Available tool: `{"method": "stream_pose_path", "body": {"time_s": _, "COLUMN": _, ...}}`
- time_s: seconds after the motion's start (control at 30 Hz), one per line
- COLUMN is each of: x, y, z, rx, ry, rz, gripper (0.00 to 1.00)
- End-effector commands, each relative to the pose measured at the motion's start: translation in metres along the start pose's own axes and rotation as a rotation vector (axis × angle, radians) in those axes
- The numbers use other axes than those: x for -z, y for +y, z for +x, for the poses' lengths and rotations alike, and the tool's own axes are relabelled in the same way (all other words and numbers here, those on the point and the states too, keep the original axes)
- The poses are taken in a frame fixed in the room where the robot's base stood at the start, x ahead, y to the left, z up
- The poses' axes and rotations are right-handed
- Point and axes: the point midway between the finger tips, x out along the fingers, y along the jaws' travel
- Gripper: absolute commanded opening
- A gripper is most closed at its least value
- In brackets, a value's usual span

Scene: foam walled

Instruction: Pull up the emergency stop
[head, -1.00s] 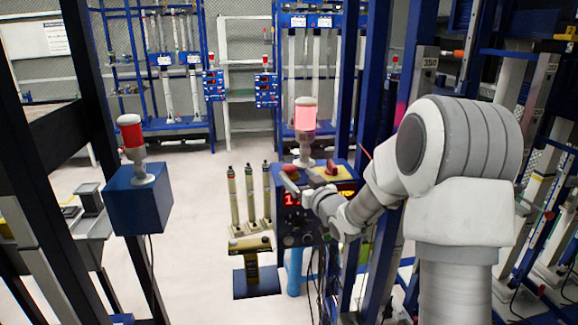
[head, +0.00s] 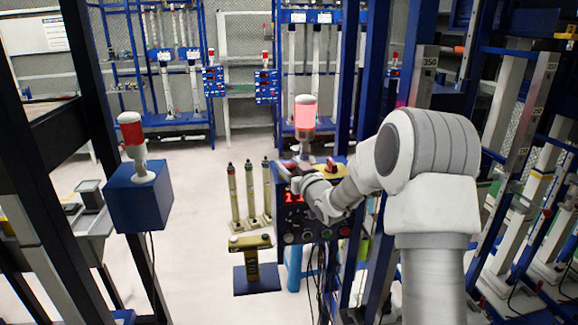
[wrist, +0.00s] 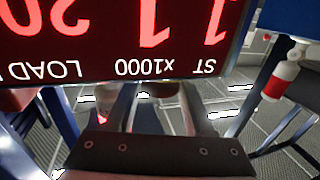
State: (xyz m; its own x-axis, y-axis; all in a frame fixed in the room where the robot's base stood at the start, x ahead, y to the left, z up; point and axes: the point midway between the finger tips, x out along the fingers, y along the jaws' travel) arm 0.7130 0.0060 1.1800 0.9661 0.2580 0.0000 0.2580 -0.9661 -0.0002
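The blue control box (head: 292,222) stands at the centre, with a lit red display (head: 293,197) and a row of buttons along its lower front. A red knob (head: 333,163) shows on a yellow patch (head: 341,160) on the box's top; it looks like the emergency stop, though my arm partly hides this area. My gripper (head: 289,172) is at the box's upper front, left of the red knob. In the wrist view my gripper's (wrist: 152,103) two fingers are apart with nothing visible between them, and the display (wrist: 130,35) appears upside down close by.
A lit red lamp (head: 305,112) rises from the box's top, close to my gripper. Another blue box (head: 138,200) with a red lamp stands left. Blue racks (head: 170,120) stand behind. Open floor (head: 200,265) lies left of the control box.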

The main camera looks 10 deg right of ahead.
Motion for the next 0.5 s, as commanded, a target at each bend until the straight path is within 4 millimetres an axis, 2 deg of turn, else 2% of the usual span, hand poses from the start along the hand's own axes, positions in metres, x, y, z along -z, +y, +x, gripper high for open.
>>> {"method": "stream_pose_path", "body": {"time_s": 0.03, "x": 0.0, "y": -0.0001, "z": -0.0001, "rx": 0.0, "ry": 0.0, "rz": 0.0, "gripper": 0.36}}
{"method": "stream_pose_path", "body": {"time_s": 0.23, "x": 0.0001, "y": -0.0001, "z": -0.0002, "rx": 0.0, "ry": 0.0, "rz": 0.0, "gripper": 0.0}}
{"method": "stream_pose_path", "body": {"time_s": 0.5, "x": 0.0, "y": -0.0001, "z": -0.0002, "rx": 0.0, "ry": 0.0, "rz": 0.0, "gripper": 0.0}}
